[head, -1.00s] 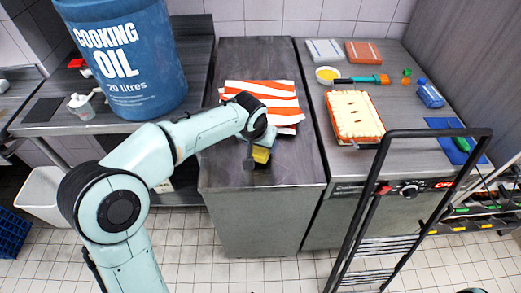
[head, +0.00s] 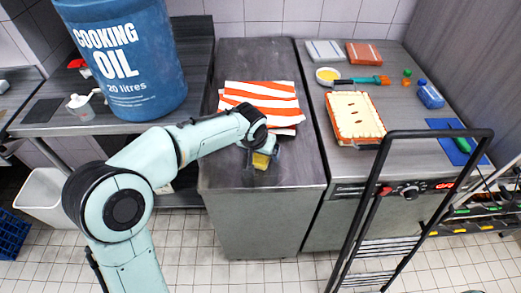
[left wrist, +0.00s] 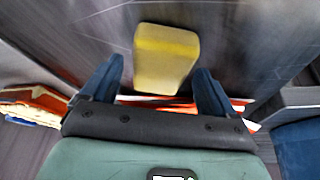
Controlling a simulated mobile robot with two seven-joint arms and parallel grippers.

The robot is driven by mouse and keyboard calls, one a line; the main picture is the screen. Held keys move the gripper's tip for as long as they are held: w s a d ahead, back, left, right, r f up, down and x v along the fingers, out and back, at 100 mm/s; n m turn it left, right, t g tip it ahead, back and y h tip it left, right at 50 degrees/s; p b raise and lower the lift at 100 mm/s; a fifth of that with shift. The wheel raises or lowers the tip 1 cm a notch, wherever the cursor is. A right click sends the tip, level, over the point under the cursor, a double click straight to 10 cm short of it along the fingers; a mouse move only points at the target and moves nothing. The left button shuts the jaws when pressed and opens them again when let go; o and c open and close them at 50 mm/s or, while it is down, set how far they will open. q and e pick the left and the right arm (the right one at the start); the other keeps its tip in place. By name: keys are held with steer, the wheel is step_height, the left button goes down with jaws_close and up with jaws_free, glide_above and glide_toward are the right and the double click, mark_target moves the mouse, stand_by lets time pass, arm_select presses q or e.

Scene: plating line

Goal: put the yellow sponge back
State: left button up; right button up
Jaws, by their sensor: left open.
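The yellow sponge (head: 261,161) lies on the dark metal worktop in front of the striped towel, partly hidden by my gripper in the head view. In the left wrist view the sponge (left wrist: 166,60) is a yellow block just ahead of and between the two blue fingers. My left gripper (left wrist: 158,66) is open, with a finger toward each side of the sponge; I cannot tell whether either touches it. In the head view my left gripper (head: 260,152) is over the sponge. My right gripper is not in view.
The orange-striped towel (head: 262,97) lies behind the sponge. A large blue cooking oil drum (head: 122,55) stands left.

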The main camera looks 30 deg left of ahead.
arm_select(q)
steer(key=v, duration=1.2)
steer(key=shift+p, duration=0.45)
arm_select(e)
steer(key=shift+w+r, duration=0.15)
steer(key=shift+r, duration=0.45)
arm_select(q)
steer(key=shift+d, duration=0.1)
